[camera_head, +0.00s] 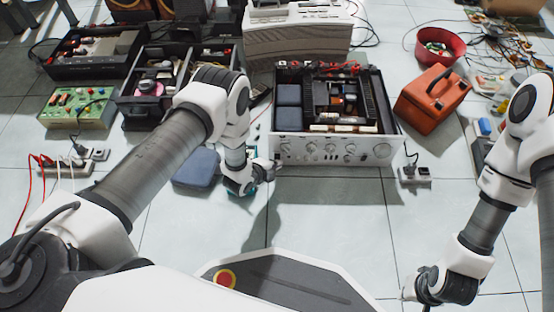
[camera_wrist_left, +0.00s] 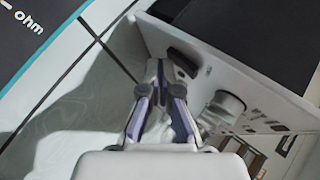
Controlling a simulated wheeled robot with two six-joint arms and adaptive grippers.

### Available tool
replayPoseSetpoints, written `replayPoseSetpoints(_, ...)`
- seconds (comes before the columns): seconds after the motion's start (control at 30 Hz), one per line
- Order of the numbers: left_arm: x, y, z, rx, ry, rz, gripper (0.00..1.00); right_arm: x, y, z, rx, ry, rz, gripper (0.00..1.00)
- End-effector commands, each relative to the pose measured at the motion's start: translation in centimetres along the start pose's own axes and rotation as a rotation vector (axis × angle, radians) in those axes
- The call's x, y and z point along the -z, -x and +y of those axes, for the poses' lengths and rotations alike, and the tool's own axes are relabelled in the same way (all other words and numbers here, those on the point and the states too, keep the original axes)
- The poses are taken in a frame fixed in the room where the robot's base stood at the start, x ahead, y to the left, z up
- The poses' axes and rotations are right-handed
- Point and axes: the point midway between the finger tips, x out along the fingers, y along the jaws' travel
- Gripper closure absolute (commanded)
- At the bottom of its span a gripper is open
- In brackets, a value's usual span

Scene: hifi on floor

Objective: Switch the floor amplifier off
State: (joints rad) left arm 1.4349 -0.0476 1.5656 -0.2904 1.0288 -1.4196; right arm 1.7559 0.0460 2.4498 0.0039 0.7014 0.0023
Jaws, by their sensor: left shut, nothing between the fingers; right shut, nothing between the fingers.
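The amplifier (camera_head: 330,152) sits on the floor with its top open and a silver front panel of knobs and small switches facing me. In the left wrist view its pale panel (camera_wrist_left: 215,75) shows a dark oblong button or switch (camera_wrist_left: 183,63) near one end and a round knob (camera_wrist_left: 226,104). My left gripper (camera_head: 274,167) is shut and empty at the left end of the panel. Its fingertips (camera_wrist_left: 158,72) are beside the dark switch; I cannot tell whether they touch. My right gripper (camera_head: 414,292) is shut and empty, low at the right, away from the amplifier.
A blue-grey case (camera_head: 197,168) lies left of my left gripper. A red toolbox (camera_head: 433,100) and a power strip (camera_head: 415,176) are right of the amplifier. Open black units (camera_head: 133,113) and a green board (camera_head: 77,107) are at the left. The tiled floor in front is clear.

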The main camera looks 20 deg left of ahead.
Motion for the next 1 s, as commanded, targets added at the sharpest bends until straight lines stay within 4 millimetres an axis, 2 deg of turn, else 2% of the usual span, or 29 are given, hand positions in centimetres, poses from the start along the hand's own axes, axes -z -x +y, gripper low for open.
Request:
replayPoseSetpoints(0.27,0.0,0.1,0.0,0.000,0.000,0.000,1.00,0.0,0.1,0.0,0.000,0.000,0.000,1.00)
replayPoseSetpoints(0.53,0.7,1.0,0.5,0.000,0.000,0.001,1.00,0.0,1.1,0.0,0.000,0.000,0.000,1.00)
replayPoseSetpoints(0.87,0.8,1.1,0.8,0.000,0.000,0.000,1.00,0.0,1.1,0.0,0.000,0.000,0.000,1.00)
replayPoseSetpoints(1.0,1.2,1.8,1.0,-0.001,0.001,0.001,1.00,0.0,1.9,0.0,0.000,0.000,0.000,1.00)
